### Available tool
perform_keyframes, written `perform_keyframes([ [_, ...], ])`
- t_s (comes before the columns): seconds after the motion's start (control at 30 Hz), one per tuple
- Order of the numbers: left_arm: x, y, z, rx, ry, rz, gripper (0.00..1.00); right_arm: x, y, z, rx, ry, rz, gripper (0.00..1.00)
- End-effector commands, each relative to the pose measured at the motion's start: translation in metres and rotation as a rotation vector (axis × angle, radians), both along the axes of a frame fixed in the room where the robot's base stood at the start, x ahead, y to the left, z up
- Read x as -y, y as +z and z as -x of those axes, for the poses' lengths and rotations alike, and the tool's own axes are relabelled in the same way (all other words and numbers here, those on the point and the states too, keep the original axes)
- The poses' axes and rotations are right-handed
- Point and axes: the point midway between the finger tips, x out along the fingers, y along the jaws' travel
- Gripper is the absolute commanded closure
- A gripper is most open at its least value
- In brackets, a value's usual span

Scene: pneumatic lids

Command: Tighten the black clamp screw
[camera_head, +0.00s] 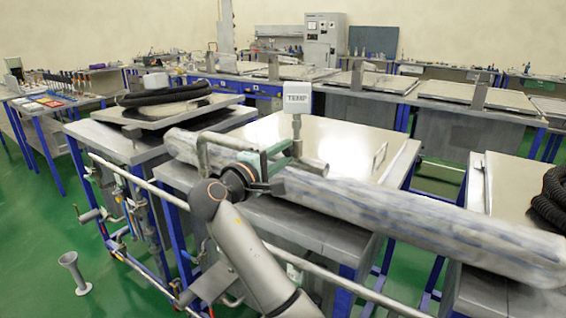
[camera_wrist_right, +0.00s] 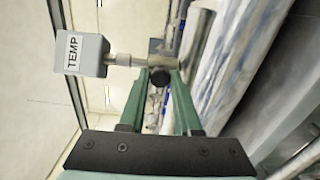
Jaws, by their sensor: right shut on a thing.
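My right gripper (camera_head: 284,162) has teal fingers and reaches up from the lower middle of the head view to the metal pipe fitting under the box marked TEMP (camera_head: 297,97). In the right wrist view its fingertips (camera_wrist_right: 159,84) are closed on a small dark round end, the black clamp screw (camera_wrist_right: 158,77). The TEMP box (camera_wrist_right: 82,54) stands to the left of the fingertips there, on a short metal stem. In the head view the screw is hidden by the fingers. My left gripper is not in view.
A black coiled hose (camera_head: 165,93) rests at the left. A metal rail (camera_head: 350,285) runs along the front.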

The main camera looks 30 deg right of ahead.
Motion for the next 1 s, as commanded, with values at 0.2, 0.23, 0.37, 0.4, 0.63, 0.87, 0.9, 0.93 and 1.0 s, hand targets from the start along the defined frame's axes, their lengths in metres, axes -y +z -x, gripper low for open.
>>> perform_keyframes([
  [0.2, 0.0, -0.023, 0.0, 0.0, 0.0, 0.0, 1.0, -0.001, -0.006, 0.0, 0.186, 0.0, -0.084, 1.0],
  [0.23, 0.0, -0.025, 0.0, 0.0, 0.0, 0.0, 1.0, -0.001, -0.006, 0.0, 0.211, 0.0, -0.094, 1.0],
  [0.37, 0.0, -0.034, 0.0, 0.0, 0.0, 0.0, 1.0, -0.001, -0.005, 0.0, 0.31, 0.0, -0.133, 1.0],
  [0.4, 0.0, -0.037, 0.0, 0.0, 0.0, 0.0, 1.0, 0.0, -0.005, 0.0, 0.337, -0.001, -0.144, 1.0],
  [0.63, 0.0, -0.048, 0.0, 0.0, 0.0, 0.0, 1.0, -0.001, -0.004, 0.0, 0.461, -0.001, -0.196, 1.0],
  [0.87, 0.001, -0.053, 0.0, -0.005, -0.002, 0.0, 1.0, 0.0, -0.003, 0.0, 0.525, -0.002, -0.224, 1.0],
  [0.9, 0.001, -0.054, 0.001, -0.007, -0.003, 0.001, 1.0, 0.0, -0.002, 0.0, 0.532, -0.002, -0.227, 1.0],
  [0.93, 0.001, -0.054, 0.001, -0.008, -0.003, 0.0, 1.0, 0.0, -0.002, 0.0, 0.535, -0.002, -0.228, 1.0],
  [1.0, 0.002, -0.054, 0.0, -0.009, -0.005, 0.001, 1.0, 0.0, -0.002, 0.0, 0.541, -0.002, -0.23, 1.0],
])
